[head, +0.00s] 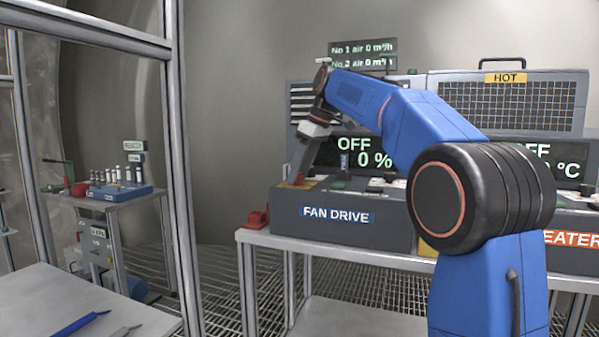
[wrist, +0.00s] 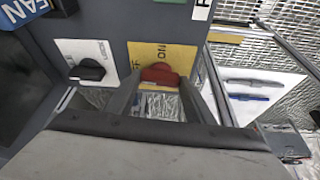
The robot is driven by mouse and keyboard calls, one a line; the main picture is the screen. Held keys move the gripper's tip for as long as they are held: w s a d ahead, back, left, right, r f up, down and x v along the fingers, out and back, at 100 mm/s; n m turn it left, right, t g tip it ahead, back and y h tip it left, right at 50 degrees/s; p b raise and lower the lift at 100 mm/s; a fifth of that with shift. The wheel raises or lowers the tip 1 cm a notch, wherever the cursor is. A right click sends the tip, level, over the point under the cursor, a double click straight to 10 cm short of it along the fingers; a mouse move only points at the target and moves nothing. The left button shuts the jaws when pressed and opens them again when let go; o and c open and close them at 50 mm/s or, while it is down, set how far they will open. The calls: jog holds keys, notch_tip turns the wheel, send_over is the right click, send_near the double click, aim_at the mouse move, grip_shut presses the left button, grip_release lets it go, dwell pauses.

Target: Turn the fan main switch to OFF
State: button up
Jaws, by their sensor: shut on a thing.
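The fan main switch is a red knob (wrist: 160,75) on a yellow plate (wrist: 172,53) on the fan drive box. The plate carries ON and partly hidden OFF lettering. My gripper (wrist: 161,84) reaches down to it with one finger on each side, shut on the red knob. In the head view my gripper (head: 298,178) is at the left end of the fan drive box (head: 340,228), and only a little red (head: 299,179) shows there. The fan display (head: 355,150) reads OFF and 0 %. I cannot tell exactly which mark the knob points to.
A black knob (wrist: 88,70) on a white plate sits beside the red one. A heater unit (head: 570,238) stands to the right. A red object (head: 257,217) lies at the table's left corner. A metal frame post (head: 180,170) stands to the left.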

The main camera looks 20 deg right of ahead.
jog(key=shift+n, duration=0.6)
jog(key=o, duration=1.1)
jog(key=shift+c, duration=0.2)
